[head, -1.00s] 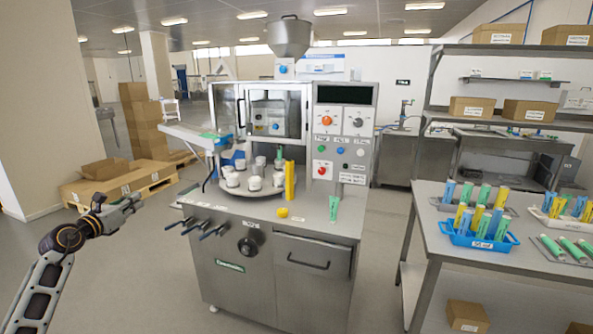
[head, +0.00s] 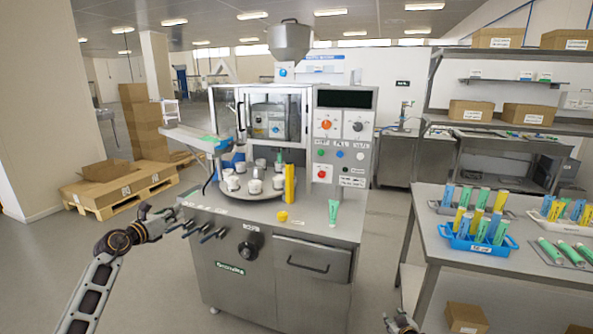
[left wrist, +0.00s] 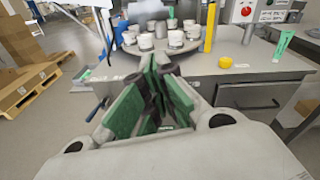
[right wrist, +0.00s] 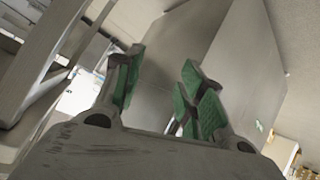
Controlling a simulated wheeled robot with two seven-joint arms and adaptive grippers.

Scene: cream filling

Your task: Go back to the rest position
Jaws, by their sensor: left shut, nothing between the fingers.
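My left gripper (head: 172,218) is in front of the left side of the filling machine (head: 285,265), close to its black front handles. In the left wrist view its green-padded fingers (left wrist: 158,90) are together with nothing between them. My right gripper (head: 402,323) shows only partly at the bottom edge of the head view, between the machine and the right table. In the right wrist view its green-padded fingers (right wrist: 160,95) stand apart and hold nothing.
The machine's turntable (head: 235,194) carries several white jars. A yellow cap (head: 283,216) and a green tube (head: 334,212) stand on its top. A blue rack (head: 478,245) of tubes is on the right table (head: 450,268). Open floor lies left of the machine.

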